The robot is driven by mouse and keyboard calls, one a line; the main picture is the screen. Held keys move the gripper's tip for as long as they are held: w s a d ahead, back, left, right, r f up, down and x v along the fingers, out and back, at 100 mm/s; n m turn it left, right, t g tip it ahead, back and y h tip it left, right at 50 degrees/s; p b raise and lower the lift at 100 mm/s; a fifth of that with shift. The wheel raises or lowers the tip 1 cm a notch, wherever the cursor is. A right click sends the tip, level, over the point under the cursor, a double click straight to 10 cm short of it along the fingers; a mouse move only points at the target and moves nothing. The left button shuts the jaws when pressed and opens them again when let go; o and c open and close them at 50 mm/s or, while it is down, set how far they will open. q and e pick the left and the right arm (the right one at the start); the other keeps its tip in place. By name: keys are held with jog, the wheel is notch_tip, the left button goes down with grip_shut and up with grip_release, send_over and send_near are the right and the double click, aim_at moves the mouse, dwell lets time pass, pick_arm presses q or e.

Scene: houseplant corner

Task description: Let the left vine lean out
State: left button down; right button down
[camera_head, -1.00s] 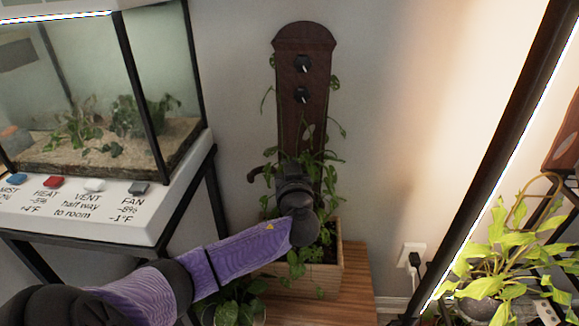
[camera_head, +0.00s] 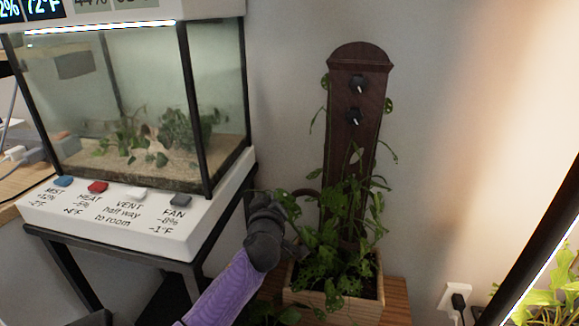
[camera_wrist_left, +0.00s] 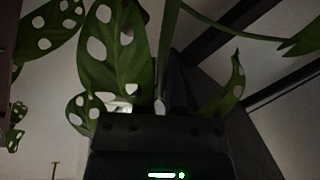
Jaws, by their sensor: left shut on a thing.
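A dark wooden board (camera_head: 352,140) with two black knobs stands upright behind a wooden planter box (camera_head: 335,298) of leafy vines. My left gripper (camera_head: 280,208) is left of the board, above the planter's left side. It is shut on the left vine (camera_head: 292,207), whose leaves reach out left from the planter. In the left wrist view, a green stem (camera_wrist_left: 168,45) runs down to the fingers (camera_wrist_left: 163,105), with a holed leaf (camera_wrist_left: 115,55) beside it. The exact grip point is partly hidden. Another vine (camera_head: 372,185) stays near the board's right side.
A glass terrarium (camera_head: 130,110) on a white base with labelled buttons stands close to the left of my gripper. A wall outlet (camera_head: 455,297) and another plant (camera_head: 550,290) are at right.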

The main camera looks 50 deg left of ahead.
pick_arm(q)
jog(key=shift+s+a+f+n, duration=0.7)
jog(key=shift+a+f, duration=0.1)
jog(key=shift+f, duration=0.15)
jog(key=c, duration=0.7)
grip_release()
jog(key=shift+c, duration=0.2)
jog(key=shift+d, duration=0.1)
jog(key=p+v, duration=0.4)
jog(key=v, duration=0.5)
jog(key=shift+s+d, duration=0.2)
jog(key=shift+s, duration=0.15)
